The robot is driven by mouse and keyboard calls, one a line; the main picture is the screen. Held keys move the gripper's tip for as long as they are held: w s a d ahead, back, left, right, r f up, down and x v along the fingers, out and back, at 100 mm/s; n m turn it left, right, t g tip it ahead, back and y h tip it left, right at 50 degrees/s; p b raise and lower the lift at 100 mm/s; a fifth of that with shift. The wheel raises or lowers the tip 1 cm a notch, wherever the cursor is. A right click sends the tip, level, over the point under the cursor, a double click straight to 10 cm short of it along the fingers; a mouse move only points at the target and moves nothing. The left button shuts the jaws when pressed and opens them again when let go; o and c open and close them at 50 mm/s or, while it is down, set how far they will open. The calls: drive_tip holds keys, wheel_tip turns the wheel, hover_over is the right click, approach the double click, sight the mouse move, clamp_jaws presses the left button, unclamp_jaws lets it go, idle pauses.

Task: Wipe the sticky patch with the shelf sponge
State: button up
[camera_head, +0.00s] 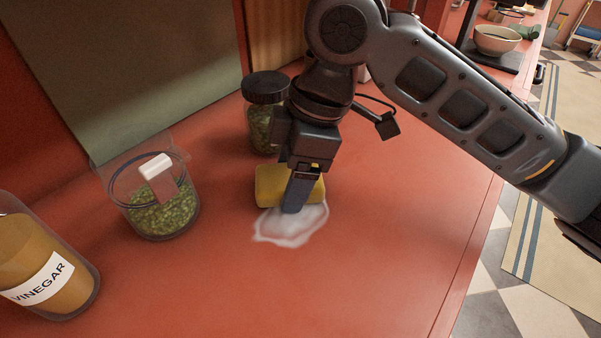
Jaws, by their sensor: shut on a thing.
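The yellow sponge (269,187) is at the far edge of the sticky patch. The patch (287,230) is a whitish, glossy, irregular smear on the red counter (370,260). My gripper (297,195) points down from above and is shut on the sponge, with one finger in front of its near face. The sponge is low, over or against the far part of the patch and hides some of it. I cannot tell whether it presses on the surface.
A lidded dark jar (264,115) stands close behind the sponge. A clear canister of green contents (163,212) and a vinegar bottle (45,265) stand at left. A bowl (497,40) sits far right. The counter in front is clear.

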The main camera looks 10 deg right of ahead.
sight(265, 185)
drive_tip(key=shift+w+a+f+p, duration=0.25)
drive_tip(key=shift+w+a+p, duration=0.15)
drive_tip(key=shift+w+a, duration=0.85)
drive_tip(key=shift+s+a+p, duration=0.55)
drive_tip(key=shift+s+a, duration=0.65)
drive_tip(key=shift+s, duration=0.1)
drive_tip(key=shift+s+d, duration=0.55)
drive_tip(key=shift+s, duration=0.05)
drive_tip(key=shift+s+d+r+p, duration=0.15)
drive_tip(key=shift+s+d+p, duration=0.15)
drive_tip(key=shift+s+d, duration=0.7)
drive_tip(key=shift+s+d+r+p, duration=0.15)
drive_tip(key=shift+s+d+p, duration=0.1)
drive_tip(key=shift+s+d, duration=0.7)
drive_tip(key=shift+w+d, duration=0.15)
drive_tip(key=shift+d, duration=0.15)
